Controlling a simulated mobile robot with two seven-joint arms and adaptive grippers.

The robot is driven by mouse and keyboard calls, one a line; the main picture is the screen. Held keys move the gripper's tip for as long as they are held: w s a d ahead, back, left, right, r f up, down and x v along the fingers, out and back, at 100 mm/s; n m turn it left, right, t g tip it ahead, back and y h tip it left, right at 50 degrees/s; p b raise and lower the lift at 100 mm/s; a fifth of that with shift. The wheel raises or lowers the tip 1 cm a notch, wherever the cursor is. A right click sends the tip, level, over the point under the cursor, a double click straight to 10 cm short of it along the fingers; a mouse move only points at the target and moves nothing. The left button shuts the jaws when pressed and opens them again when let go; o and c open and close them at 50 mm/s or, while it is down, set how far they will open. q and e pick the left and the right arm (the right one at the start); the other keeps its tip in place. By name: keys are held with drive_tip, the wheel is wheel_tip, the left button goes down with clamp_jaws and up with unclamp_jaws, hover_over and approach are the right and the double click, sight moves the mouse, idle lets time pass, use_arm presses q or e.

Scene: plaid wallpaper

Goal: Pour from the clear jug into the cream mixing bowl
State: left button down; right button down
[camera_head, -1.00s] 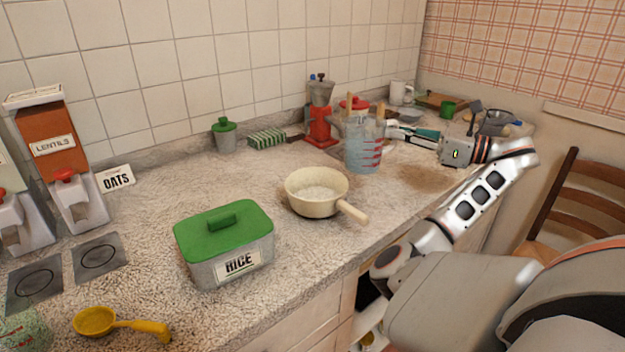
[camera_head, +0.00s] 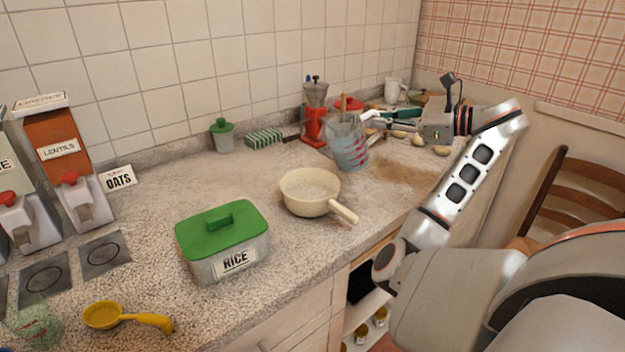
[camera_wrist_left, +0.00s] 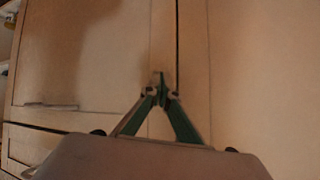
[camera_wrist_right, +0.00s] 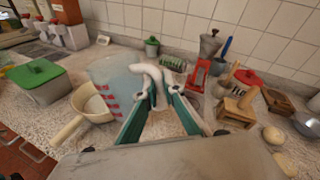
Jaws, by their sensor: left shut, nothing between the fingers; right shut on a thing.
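The clear jug (camera_head: 348,150), with red markings, is right of and behind the cream mixing bowl (camera_head: 307,207), its top leaning left towards it. My right gripper (camera_head: 372,122) is shut on the jug's handle; the right wrist view shows the fingers (camera_wrist_right: 157,88) at the handle and the jug (camera_wrist_right: 118,78) tilted. Whether its base is clear of the counter, I cannot tell. The bowl has a side handle and pale contents; it also shows in the right wrist view (camera_wrist_right: 92,106). No stream shows between them. My left gripper (camera_wrist_left: 161,88) is shut and empty before cabinet doors.
A green-lidded rice box (camera_head: 222,240) stands left of the bowl. Behind the jug are a red grinder (camera_head: 314,122) and a red-lidded container (camera_head: 348,104).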

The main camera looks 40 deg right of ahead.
sight(359, 118)
drive_tip(key=shift+a+r+n, duration=0.3)
drive_tip(key=shift+a+r, duration=0.15)
drive_tip(key=shift+r, duration=0.1)
drive_tip(key=a+r+p, duration=0.1)
drive_tip(key=a+r+n+h+p, duration=0.1)
drive_tip(key=r+p, duration=0.1)
drive_tip(key=shift+w+a+g, duration=0.1)
drive_tip(key=shift+w+g, duration=0.05)
drive_tip(key=shift+g, duration=0.25)
drive_tip(key=shift+a+r+h+p, duration=0.1)
drive_tip(key=shift+a+h+p, duration=0.2)
drive_tip(key=shift+w+a+f+n+g, duration=0.15)
drive_tip(key=shift+a+f+n+g, duration=0.15)
drive_tip(key=shift+f+n, duration=0.15)
drive_tip(key=shift+a+r+h+p, duration=0.15)
drive_tip(key=shift+a+h+p, duration=0.05)
drive_tip(key=shift+h+p, duration=0.1)
drive_tip(key=shift+a+n, duration=0.1)
drive_tip(key=shift+n, duration=0.15)
drive_tip(key=shift+w+a, duration=0.1)
drive_tip(key=shift+a, duration=0.05)
drive_tip(key=shift+a+h+p, duration=0.15)
drive_tip(key=shift+h+p, duration=0.15)
drive_tip(key=shift+p, duration=0.05)
drive_tip(key=shift+w+a+r+n+g+h+p, duration=0.15)
drive_tip(key=shift+a+n+g+h+p, duration=0.25)
drive_tip(key=shift+a+n+p, duration=0.35)
idle(1.8)
